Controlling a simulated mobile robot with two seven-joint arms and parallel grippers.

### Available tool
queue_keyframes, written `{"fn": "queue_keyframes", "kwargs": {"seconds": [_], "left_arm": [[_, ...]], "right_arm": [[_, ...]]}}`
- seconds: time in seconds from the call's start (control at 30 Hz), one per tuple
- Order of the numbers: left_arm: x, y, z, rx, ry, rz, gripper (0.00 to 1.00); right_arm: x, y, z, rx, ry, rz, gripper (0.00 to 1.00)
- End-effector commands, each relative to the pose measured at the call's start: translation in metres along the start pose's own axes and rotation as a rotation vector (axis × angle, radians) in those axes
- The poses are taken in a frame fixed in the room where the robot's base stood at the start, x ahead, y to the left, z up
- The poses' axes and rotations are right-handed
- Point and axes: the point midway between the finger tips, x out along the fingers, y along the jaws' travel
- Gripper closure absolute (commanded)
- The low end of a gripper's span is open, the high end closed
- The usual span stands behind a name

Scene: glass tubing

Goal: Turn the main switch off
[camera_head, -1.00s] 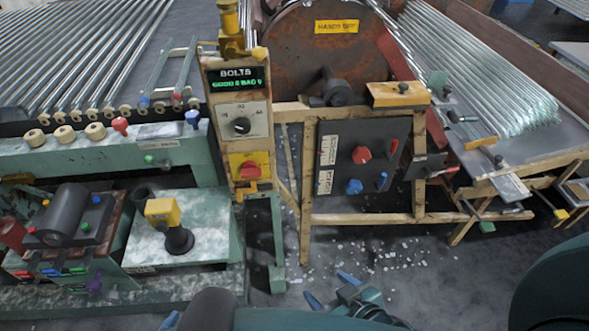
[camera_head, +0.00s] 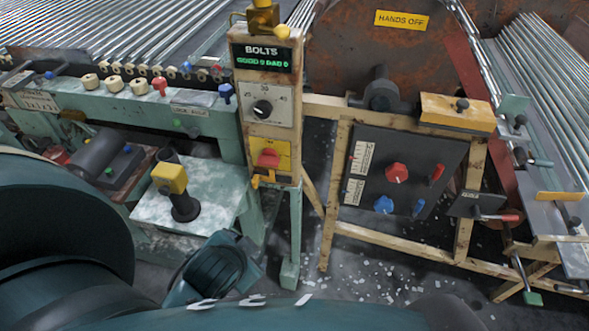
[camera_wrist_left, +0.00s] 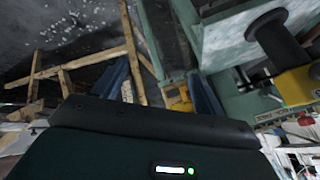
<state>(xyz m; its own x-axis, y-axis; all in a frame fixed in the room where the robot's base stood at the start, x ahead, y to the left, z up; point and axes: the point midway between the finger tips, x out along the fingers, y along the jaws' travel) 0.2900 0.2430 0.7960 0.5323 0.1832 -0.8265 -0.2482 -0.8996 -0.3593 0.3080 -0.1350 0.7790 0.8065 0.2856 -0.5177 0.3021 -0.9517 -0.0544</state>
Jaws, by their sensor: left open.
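The likely main switch is a red rotary knob (camera_head: 268,158) on a yellow plate (camera_head: 283,153), low on the upright wooden post under the BOLTS display. Its handle appears to lie sideways; I cannot tell its setting. A yellow part (camera_wrist_left: 179,99) shows between the fingers in the left wrist view; I cannot tell whether it is that plate. My left gripper (camera_wrist_left: 160,82) is open, with two blue fingers apart and nothing held. In the head view a teal part of my arm shows below and left of the post, fingertips not clear. My right gripper is not in view.
A dark panel (camera_head: 405,160) with red and blue knobs stands right of the post. Above the switch are a black dial (camera_head: 262,108) and the display (camera_head: 263,58). A yellow-topped lever (camera_head: 170,178) stands on the bench at left. White bits litter the floor.

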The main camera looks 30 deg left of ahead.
Motion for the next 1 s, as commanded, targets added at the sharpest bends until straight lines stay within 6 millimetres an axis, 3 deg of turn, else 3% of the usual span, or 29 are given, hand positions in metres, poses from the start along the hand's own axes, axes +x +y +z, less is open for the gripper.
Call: {"fn": "queue_keyframes", "kwargs": {"seconds": [0.23,0.43,0.57,0.73,0.83,1.0], "left_arm": [[0.006,-0.075,0.009,0.383,-0.091,-0.408,0.29],[-0.001,-0.116,-0.015,0.940,-0.156,-0.781,0.29],[-0.002,-0.112,-0.040,1.401,-0.210,-0.985,0.29],[0.008,-0.082,-0.060,1.926,-0.278,-1.145,0.29],[0.015,-0.067,-0.064,2.125,-0.302,-1.189,0.29],[0.021,-0.058,-0.068,2.256,-0.320,-1.215,0.29]], "right_arm": [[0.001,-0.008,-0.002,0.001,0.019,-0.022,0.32],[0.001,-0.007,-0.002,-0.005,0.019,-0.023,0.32],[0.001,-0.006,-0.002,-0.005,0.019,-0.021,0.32],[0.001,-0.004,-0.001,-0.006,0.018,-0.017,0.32],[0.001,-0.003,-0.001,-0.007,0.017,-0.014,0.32],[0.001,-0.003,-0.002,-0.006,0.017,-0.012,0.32]]}}
